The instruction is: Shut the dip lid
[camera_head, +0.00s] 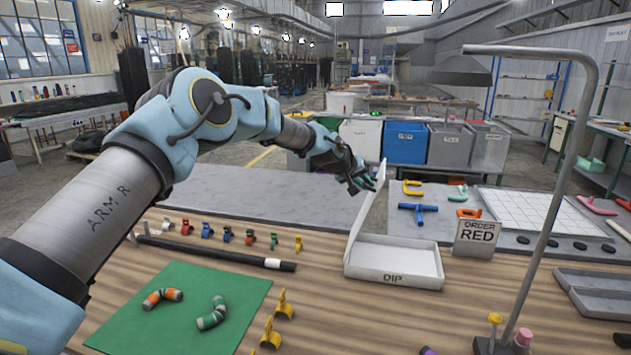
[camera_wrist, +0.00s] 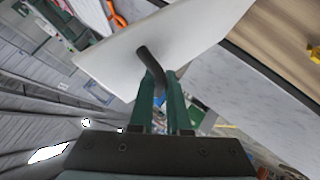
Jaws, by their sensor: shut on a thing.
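The white DIP box (camera_head: 392,279) sits on the wooden table, its shallow tray uncovered. Its white lid (camera_head: 366,217) stands nearly upright at the tray's left side, tilted slightly. I cannot tell whether that piece is fixed to the lid. The fingertips are partly hidden in the head view.
An ORDER RED sign (camera_head: 476,238) and a tall bent metal stand (camera_head: 541,240) are to the right of the box. A dark rod (camera_head: 215,252) and a green mat (camera_head: 180,300) with two hose pieces lie to the left. Several coloured clips stand behind the rod.

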